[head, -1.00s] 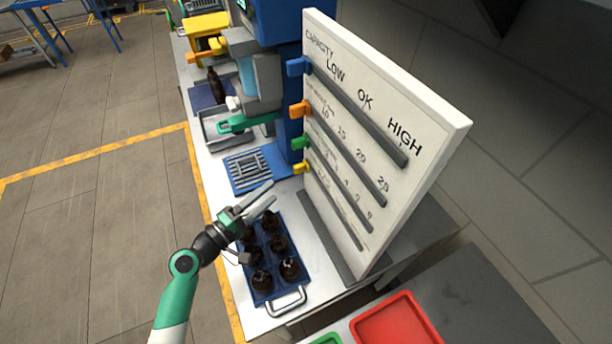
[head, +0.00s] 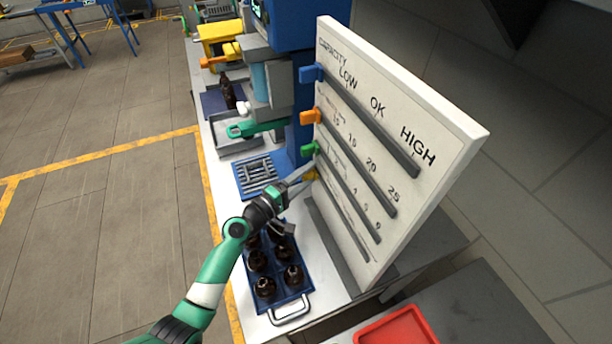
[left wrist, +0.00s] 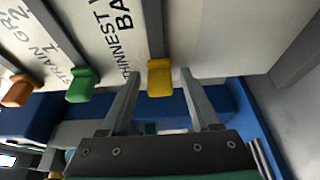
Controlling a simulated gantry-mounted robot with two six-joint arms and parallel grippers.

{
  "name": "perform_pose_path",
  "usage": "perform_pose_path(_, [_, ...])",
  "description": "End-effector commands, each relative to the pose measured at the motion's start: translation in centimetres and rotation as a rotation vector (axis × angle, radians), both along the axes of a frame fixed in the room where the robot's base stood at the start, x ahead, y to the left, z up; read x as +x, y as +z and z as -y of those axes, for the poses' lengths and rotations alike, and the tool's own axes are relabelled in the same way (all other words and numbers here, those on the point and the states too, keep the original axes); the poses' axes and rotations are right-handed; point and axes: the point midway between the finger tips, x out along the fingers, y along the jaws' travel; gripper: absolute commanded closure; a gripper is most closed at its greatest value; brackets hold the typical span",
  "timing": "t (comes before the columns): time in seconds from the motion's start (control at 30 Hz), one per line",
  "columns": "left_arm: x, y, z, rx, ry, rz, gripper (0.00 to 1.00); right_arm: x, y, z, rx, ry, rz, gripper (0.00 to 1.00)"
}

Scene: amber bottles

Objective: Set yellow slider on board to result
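The white board (head: 405,125) stands upright on the bench with several slider tracks. The yellow slider (head: 310,175) is the lowest one, at the left end of its track. In the left wrist view the yellow slider (left wrist: 160,78) lies between the tips of my open left gripper (left wrist: 160,85), with a gap on each side. In the head view my left gripper (head: 305,180) reaches the board's left edge, its fingers partly covering the slider. The green slider (head: 310,150), orange slider (head: 311,117) and blue slider (head: 311,73) sit above it, also at their left ends. My right gripper is not in view.
A blue crate (head: 262,305) with amber bottles stands on the bench below my left arm. A blue machine with a grated tray (head: 258,175) is behind the gripper. A red tray (head: 400,328) is at the bottom right.

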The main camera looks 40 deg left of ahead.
Motion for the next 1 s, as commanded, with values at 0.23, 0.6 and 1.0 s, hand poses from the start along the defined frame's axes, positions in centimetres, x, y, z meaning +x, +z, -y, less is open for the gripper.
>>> perform_pose_path(0.23, [-0.03,0.00,-0.01,0.000,0.000,0.000,0.84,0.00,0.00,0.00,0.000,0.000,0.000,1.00])
perform_pose_path(0.6, [-0.04,-0.01,-0.02,0.000,0.000,0.000,1.00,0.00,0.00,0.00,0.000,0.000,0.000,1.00])
perform_pose_path(1.0, [-0.05,0.00,-0.02,0.000,0.000,0.000,1.00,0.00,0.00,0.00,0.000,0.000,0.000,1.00])
